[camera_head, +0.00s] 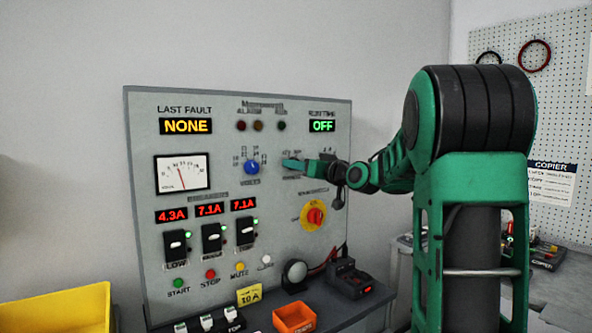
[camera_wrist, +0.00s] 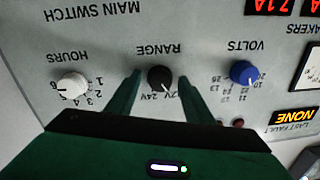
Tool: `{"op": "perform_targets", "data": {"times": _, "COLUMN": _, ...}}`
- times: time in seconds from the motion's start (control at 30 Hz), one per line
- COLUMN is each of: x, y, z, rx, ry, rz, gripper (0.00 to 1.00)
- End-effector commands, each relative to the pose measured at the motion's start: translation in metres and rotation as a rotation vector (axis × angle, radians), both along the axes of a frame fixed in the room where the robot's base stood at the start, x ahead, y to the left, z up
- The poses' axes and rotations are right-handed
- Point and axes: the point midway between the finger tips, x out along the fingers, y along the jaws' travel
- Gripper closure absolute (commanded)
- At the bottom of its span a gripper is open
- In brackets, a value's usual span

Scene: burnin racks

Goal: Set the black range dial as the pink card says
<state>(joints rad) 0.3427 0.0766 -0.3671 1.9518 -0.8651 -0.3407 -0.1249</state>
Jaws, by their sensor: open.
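The black range dial (camera_wrist: 160,77) is on the panel under the upside-down word RANGE in the wrist view. Marks reading 24V and partly hidden "2V" lie by it; its pointer seems to lie between them, but I cannot be sure. My gripper (camera_wrist: 159,77) is open, one finger on each side of the dial, with small gaps showing. In the head view my gripper (camera_head: 298,163) is at the panel and hides the dial. I see no pink card; a yellow card (camera_head: 249,295) reading 10 A stands below the panel.
The blue volts dial (camera_wrist: 243,72) and white hours dial (camera_wrist: 72,86) flank the range dial. Below are a red-and-yellow main switch (camera_head: 314,216) and breakers. An orange bin (camera_head: 294,318) and a yellow bin (camera_head: 70,312) are in front.

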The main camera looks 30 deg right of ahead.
Motion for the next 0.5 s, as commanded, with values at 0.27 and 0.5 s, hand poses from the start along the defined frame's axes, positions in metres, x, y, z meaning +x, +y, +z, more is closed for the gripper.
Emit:
{"op": "perform_targets", "data": {"times": 0.27, "x": -0.0003, "y": -0.0001, "z": -0.0002, "rx": 0.0, "ry": 0.001, "rz": 0.0, "gripper": 0.94}}
{"op": "perform_targets", "data": {"times": 0.5, "x": -0.0003, "y": 0.0013, "z": -0.0005, "rx": 0.015, "ry": 0.001, "rz": 0.002, "gripper": 0.94}}
